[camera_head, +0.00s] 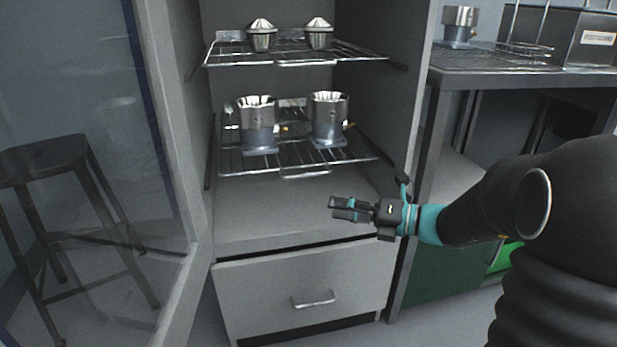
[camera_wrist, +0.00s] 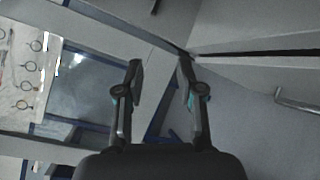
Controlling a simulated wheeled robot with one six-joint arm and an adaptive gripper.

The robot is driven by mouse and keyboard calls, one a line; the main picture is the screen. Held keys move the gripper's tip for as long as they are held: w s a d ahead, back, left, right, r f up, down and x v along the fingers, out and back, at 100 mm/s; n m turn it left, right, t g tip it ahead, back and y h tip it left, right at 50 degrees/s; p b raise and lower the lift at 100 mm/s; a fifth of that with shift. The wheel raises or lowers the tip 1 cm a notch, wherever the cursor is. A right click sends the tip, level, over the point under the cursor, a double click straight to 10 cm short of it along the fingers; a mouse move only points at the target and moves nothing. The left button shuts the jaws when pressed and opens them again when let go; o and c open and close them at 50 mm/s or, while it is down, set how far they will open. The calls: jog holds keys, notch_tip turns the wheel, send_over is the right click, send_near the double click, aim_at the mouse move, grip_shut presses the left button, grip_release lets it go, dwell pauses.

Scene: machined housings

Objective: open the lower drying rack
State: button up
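The lower drying rack (camera_head: 296,157) is a wire shelf inside the open cabinet, with a small handle (camera_head: 306,174) at its front edge. Two metal housings stand on it, one on the left (camera_head: 259,128) and one on the right (camera_head: 329,120). My gripper (camera_head: 345,209) is in front of the cabinet, below and to the right of the rack handle in the picture, apart from it. In the wrist view my gripper (camera_wrist: 160,62) has its two fingers spread with nothing between them. The lower rack cannot be made out in the wrist view.
An upper rack (camera_head: 292,50) holds two cone-topped parts. Below is a closed drawer (camera_head: 260,292) with a bar handle, seen also in the wrist view (camera_wrist: 297,103). The glass door (camera_head: 172,150) stands open at left, near a stool (camera_head: 60,160). A bench (camera_head: 500,74) stands right.

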aim_at(309, 176)
jog(key=w+d+f+m+t+y, duration=0.1)
jog(key=w+d+m+t, duration=0.3)
jog(key=w+m, duration=0.2)
jog(key=b+x, duration=0.1)
jog(key=x, duration=1.3)
jog(key=shift+s+a+f+b, duration=0.15)
jog(key=shift+f+b, duration=0.05)
jog(key=shift+b, duration=0.2)
grip_shut()
